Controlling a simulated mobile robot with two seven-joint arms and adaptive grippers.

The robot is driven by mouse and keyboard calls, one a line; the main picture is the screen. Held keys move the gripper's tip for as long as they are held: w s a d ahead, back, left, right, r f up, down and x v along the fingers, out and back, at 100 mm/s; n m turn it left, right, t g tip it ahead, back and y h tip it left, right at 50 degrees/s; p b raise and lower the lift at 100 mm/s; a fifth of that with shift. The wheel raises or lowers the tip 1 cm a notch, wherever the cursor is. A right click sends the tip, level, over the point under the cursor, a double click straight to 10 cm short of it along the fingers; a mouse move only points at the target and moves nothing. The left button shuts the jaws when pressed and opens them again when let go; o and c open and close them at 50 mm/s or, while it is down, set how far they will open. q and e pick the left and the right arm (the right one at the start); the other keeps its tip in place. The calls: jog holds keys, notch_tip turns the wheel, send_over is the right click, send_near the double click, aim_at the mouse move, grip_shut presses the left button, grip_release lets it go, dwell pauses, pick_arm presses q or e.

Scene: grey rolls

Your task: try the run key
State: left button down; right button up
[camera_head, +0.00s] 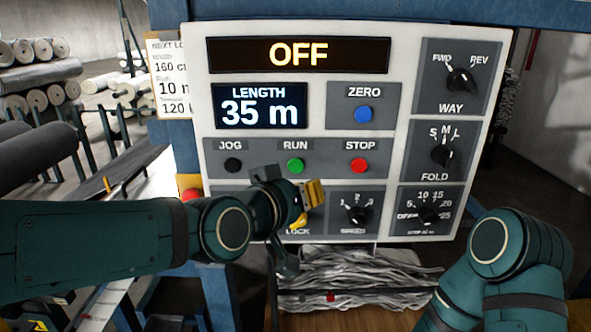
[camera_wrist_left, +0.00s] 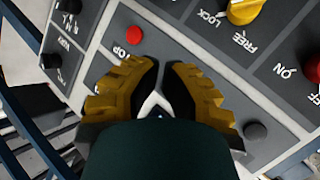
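The green RUN button (camera_head: 295,165) is in the middle of the grey control panel (camera_head: 402,60), between the black JOG button (camera_head: 233,165) and the red STOP button (camera_head: 359,165). My left gripper (camera_head: 318,193) is just below RUN in the head view. In the left wrist view its yellow fingers (camera_wrist_left: 162,64) lean together with only a narrow gap at the tips, holding nothing visible. There STOP (camera_wrist_left: 135,36) and JOG (camera_wrist_left: 255,130) show on either side, and RUN is hidden behind the fingers. The display (camera_head: 298,55) reads OFF. My right gripper is out of view.
The yellow LOCK/FREE knob (camera_wrist_left: 245,10) is close below the left gripper. A red ON/OFF switch (camera_wrist_left: 314,68) is beside it. Several black dials, such as WAY (camera_head: 459,79), fill the panel's right side. The length display (camera_head: 260,106) reads 35 m.

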aim_at(296, 166)
pick_arm(q)
jog(key=w+b, duration=0.1)
jog(key=w, duration=0.4)
jog(key=shift+w+f+b, duration=0.1)
jog(key=shift+w+b, duration=0.2)
jog(key=shift+b, duration=0.05)
jog(key=shift+w, duration=0.15)
jog(key=c, duration=1.7)
grip_release()
grip_shut()
jog(key=shift+w, duration=0.2)
jog(key=shift+w+b, duration=0.25)
jog(key=shift+b, duration=0.1)
